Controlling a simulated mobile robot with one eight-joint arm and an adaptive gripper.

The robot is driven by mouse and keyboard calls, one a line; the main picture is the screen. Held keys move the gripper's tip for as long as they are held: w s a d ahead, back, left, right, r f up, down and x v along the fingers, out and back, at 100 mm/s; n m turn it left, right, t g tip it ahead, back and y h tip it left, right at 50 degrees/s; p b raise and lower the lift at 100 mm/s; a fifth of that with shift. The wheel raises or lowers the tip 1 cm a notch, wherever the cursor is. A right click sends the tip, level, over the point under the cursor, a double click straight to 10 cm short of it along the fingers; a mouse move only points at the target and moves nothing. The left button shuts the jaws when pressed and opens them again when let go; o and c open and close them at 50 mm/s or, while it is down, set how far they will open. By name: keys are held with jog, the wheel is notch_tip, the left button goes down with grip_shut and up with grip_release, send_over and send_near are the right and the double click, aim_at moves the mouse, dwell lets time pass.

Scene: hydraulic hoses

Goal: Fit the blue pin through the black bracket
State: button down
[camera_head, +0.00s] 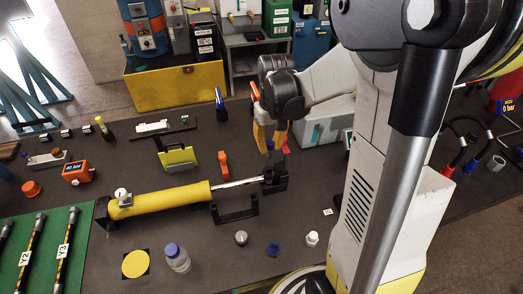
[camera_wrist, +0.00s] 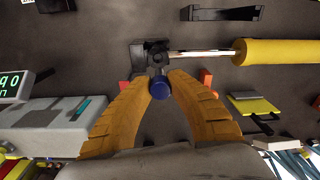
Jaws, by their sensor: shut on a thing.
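My gripper (camera_wrist: 160,84) is shut on the blue pin (camera_wrist: 160,90), whose round blue head shows between the two orange fingertips in the wrist view. The black bracket (camera_wrist: 139,54) lies just beyond the pin, at the end of the cylinder's rod.
A yellow cylinder (camera_head: 160,199) with a silver rod (camera_head: 236,182) runs left from the bracket, and a black support (camera_head: 236,213) stands beside the rod. An orange clip (camera_head: 224,164), a bottle (camera_head: 177,259) and a blue ring (camera_head: 273,250) are nearby.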

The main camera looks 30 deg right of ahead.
jog(key=shift+s+d, duration=0.1)
jog(key=shift+s, duration=0.1)
jog(key=shift+f, duration=0.15)
jog(key=b, duration=0.5)
send_over(269, 169)
jog(key=s, duration=0.1)
jog(key=shift+a+f, duration=0.15)
jog(key=shift+f, duration=1.25)
jog(key=shift+a+f, duration=0.15)
jog(key=shift+f, duration=1.2)
jog(key=shift+f+b, duration=2.25)
jog(key=shift+f, duration=0.35)
jog(key=c, duration=1.3)
grip_release()
jog(key=r, duration=1.2)
jog(key=shift+s+d, duration=0.1)
jog(key=shift+s, duration=0.2)
